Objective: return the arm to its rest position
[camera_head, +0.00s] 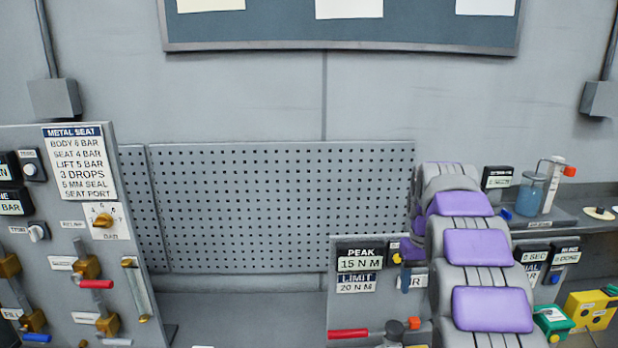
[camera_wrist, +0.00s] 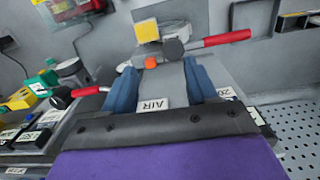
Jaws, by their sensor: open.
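My arm, grey with purple pads, stretches forward over the right side of the bench in the head view and covers part of the panel there. My gripper (camera_wrist: 165,88) shows in the wrist view as two blue fingers, spread apart with nothing held between them. Past the fingertips is a red-handled lever (camera_wrist: 220,41) with a grey round hub, and an orange piece sits near it. I cannot see contact between the fingers and the lever. The gripper's fingers cannot be made out clearly in the head view.
A panel with a PEAK 15 N M display (camera_head: 360,259) stands beside my arm. A red handle (camera_head: 348,333) is low in front. A valve panel (camera_head: 75,225) stands at left. A pegboard (camera_head: 285,205) is behind. Green (camera_head: 553,321) and yellow (camera_head: 592,309) boxes lie right of my arm.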

